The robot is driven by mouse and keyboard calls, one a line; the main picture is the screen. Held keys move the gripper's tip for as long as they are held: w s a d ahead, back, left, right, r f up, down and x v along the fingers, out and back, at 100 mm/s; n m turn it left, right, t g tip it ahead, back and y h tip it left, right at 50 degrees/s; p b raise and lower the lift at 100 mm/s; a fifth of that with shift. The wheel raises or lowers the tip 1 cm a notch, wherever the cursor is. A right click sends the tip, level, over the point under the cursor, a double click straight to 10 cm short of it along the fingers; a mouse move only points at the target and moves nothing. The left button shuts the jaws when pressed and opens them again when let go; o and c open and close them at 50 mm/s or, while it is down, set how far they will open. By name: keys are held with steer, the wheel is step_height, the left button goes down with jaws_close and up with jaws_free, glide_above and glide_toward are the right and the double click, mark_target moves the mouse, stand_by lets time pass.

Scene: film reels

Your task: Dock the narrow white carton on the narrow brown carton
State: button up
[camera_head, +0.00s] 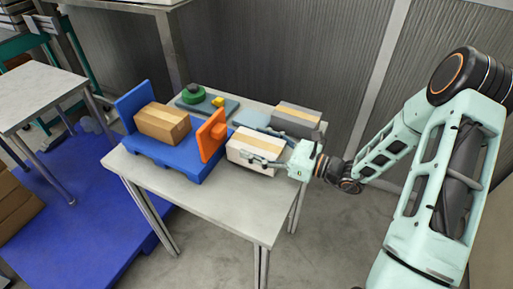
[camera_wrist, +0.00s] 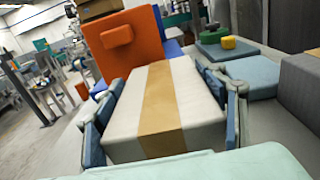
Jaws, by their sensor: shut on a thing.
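The narrow white carton (camera_head: 250,152), white with a tan tape band, is right of the orange plate on the table. My gripper (camera_head: 262,149) reaches from the right and is shut on it. In the wrist view the white carton (camera_wrist: 195,110) lies between both blue-padded fingers. I cannot tell whether it touches the table. The narrow brown carton (camera_head: 160,124) rests on a blue platform (camera_head: 165,154), between an upright blue plate (camera_head: 133,101) and an upright orange plate (camera_head: 211,133) with a knob. The orange plate (camera_wrist: 143,52) hides most of the brown carton in the wrist view.
A grey carton (camera_head: 292,124) with a tan band stands at the table's back right, beside a light blue pad (camera_head: 252,118). Behind the platform, a teal pad (camera_head: 224,112) carries a green round piece (camera_head: 193,91) and a yellow block (camera_head: 217,101). The table's front (camera_head: 235,210) is clear.

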steer(key=shift+f, duration=0.65)
steer(key=shift+f, duration=0.15)
steer(key=o, duration=1.5)
